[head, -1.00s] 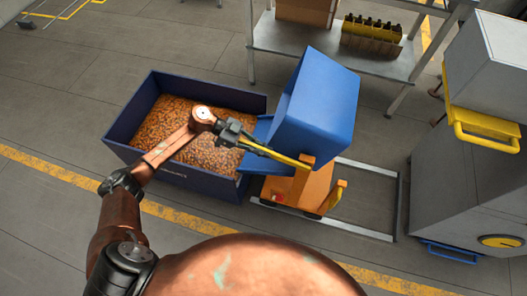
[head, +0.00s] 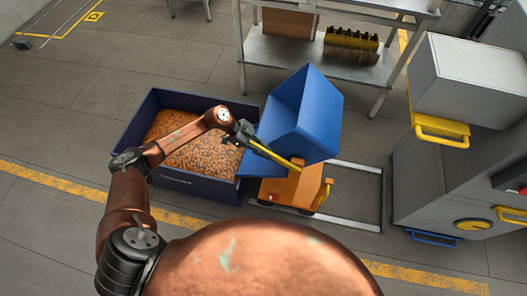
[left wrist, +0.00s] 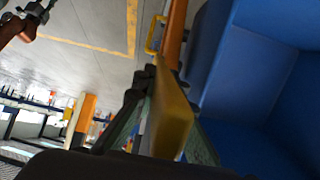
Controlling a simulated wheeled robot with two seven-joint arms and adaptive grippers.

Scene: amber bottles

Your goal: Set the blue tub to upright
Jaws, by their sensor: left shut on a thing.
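The blue tub (head: 312,115) sits tilted on an orange wheeled base (head: 292,188), with its lower left lip over the dark blue bin (head: 190,184). A yellow lever (head: 274,156) runs from the orange base up along the tub's near side. My left gripper (head: 248,138) is shut on the lever's upper end, beside the tub. In the left wrist view the yellow lever (left wrist: 172,118) lies between the fingers, and the blue tub (left wrist: 255,75) fills the right side. My right gripper does not show.
The dark blue bin holds many small orange-brown pieces (head: 195,135). A metal shelf (head: 300,62) with a cardboard box and a yellow crate of bottles stands behind. A grey cabinet (head: 435,185) with yellow handles stands at the right. A metal floor frame (head: 355,222) surrounds the base's right side.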

